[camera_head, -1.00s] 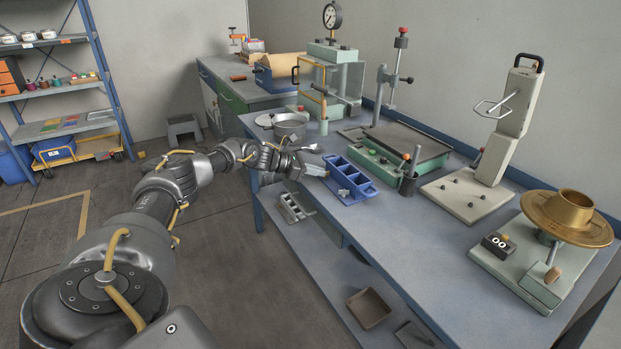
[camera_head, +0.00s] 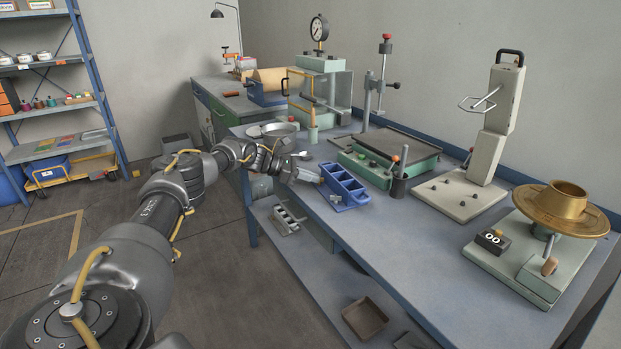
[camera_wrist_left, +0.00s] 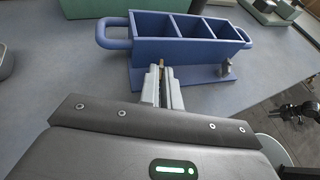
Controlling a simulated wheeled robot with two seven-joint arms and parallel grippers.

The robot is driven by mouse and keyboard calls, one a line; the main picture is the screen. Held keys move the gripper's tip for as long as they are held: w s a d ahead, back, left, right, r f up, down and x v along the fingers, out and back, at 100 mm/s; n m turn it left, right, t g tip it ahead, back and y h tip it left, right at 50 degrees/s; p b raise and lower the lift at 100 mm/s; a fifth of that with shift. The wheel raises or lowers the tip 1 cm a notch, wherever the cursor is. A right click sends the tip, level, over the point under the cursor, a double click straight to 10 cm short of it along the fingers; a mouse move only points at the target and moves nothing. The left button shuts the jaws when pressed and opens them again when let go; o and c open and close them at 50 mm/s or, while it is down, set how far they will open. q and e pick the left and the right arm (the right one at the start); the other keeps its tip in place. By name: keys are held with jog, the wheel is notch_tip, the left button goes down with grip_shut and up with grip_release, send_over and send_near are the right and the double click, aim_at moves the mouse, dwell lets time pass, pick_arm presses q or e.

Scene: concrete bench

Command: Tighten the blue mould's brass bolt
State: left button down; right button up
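The blue mould (camera_head: 352,193) is a rectangular block with open compartments near the left edge of the bench. In the left wrist view the mould (camera_wrist_left: 145,48) lies just beyond the fingertips, with a loop handle at each end. The thin brass bolt (camera_wrist_left: 161,63) stands at its near side, between the tips of my left gripper (camera_wrist_left: 161,73). The two pale fingers are close together and look shut on the bolt, whose lower part they hide. In the head view my left gripper (camera_head: 317,179) reaches the mould's left side. My right gripper is not in view.
A grey peg (camera_wrist_left: 226,68) stands on the mould's base flange, right of the fingers. A metal pot (camera_head: 280,133) is behind my wrist. The front bench top is clear.

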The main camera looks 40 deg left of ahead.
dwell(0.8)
pick_arm(q)
jog(key=c, duration=1.9)
grip_release()
